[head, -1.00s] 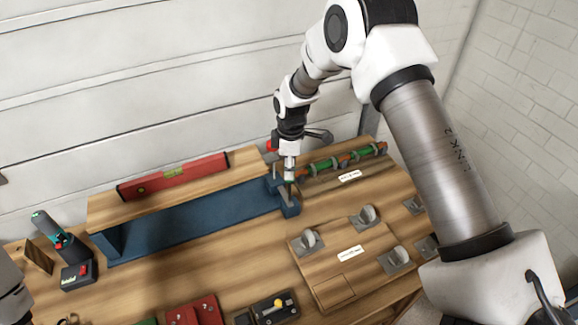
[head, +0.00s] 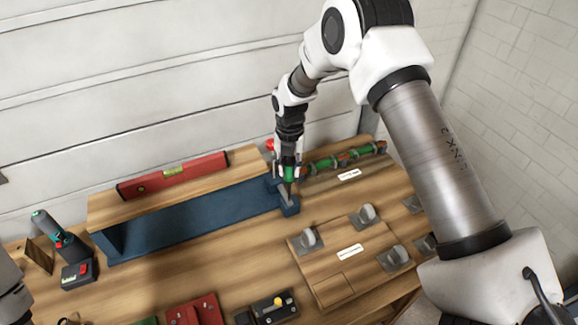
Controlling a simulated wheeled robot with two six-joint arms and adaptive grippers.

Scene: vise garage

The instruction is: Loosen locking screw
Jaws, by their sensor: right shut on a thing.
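My right gripper (head: 288,172) comes down from above at the right end of the long blue vise (head: 190,222). It is shut on a small green-handled tool (head: 288,174), which looks like a screwdriver held upright. The lower end of the tool points down at the grey metal piece (head: 286,197) on the vise's right end. The locking screw itself is too small or hidden beneath the tool, and I cannot tell whether the tip touches it. Of my left arm only a white part shows at the left edge; its gripper is out of view.
A red level (head: 172,177) lies behind the vise.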

